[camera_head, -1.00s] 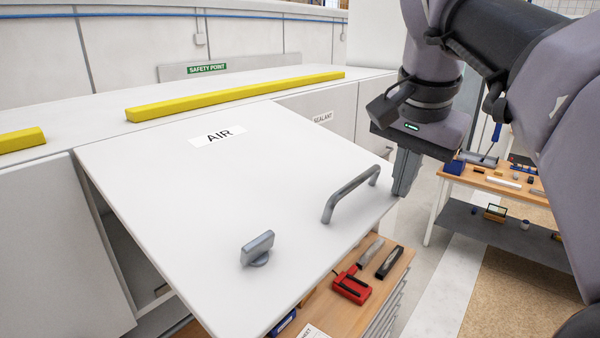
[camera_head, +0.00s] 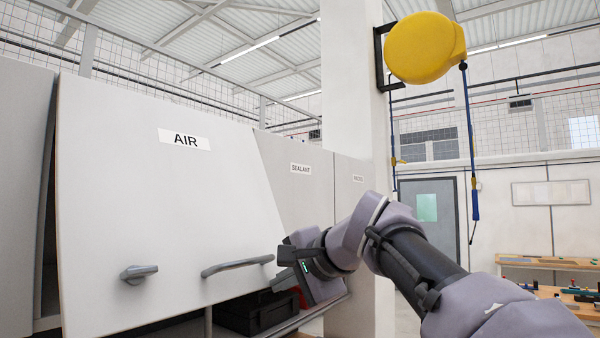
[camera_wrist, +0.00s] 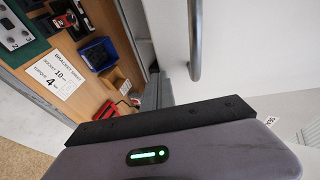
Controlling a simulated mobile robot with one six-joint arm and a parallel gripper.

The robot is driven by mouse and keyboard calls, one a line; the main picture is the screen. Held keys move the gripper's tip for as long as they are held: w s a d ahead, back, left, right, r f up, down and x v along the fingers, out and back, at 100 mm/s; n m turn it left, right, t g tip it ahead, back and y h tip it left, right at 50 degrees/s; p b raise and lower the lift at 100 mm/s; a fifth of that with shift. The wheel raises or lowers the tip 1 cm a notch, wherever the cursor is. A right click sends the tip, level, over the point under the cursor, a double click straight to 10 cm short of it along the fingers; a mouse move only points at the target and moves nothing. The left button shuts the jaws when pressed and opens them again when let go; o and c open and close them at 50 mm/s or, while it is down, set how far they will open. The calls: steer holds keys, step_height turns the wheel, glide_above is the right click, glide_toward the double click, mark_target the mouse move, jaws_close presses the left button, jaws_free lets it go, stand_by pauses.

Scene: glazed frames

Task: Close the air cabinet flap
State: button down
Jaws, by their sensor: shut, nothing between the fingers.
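The white AIR flap (camera_head: 150,190) hangs from its top edge with its lower edge standing out from the cabinet, partly open. A dark gap shows along its left side and below it. Its grey bar handle (camera_head: 237,266) and grey latch knob (camera_head: 139,273) are near the lower edge. In the wrist view, the flap (camera_wrist: 250,60) and handle (camera_wrist: 195,40) fill the upper right. My gripper (camera_wrist: 156,92) is shut and empty, close beside the flap's edge near the handle; contact is unclear.
The SEALANT cabinet front (camera_head: 296,180) adjoins on the right, before a white column (camera_head: 350,100) with a yellow hose reel (camera_head: 425,48). A black case (camera_head: 255,312) sits below the flap. The wrist view shows a wooden bench (camera_wrist: 95,95) with tools and a blue bin (camera_wrist: 98,54).

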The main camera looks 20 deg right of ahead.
steer(key=w+a+f+t, duration=0.1)
steer(key=w+a+f, duration=0.3)
steer(key=w+a, duration=0.4)
steer(key=w, duration=0.3)
steer(key=shift+w+a+f+t+y, duration=0.15)
steer(key=shift+a+f+t+y, duration=0.1)
steer(key=shift+a+t+y, duration=0.15)
steer(key=shift+b, duration=0.3)
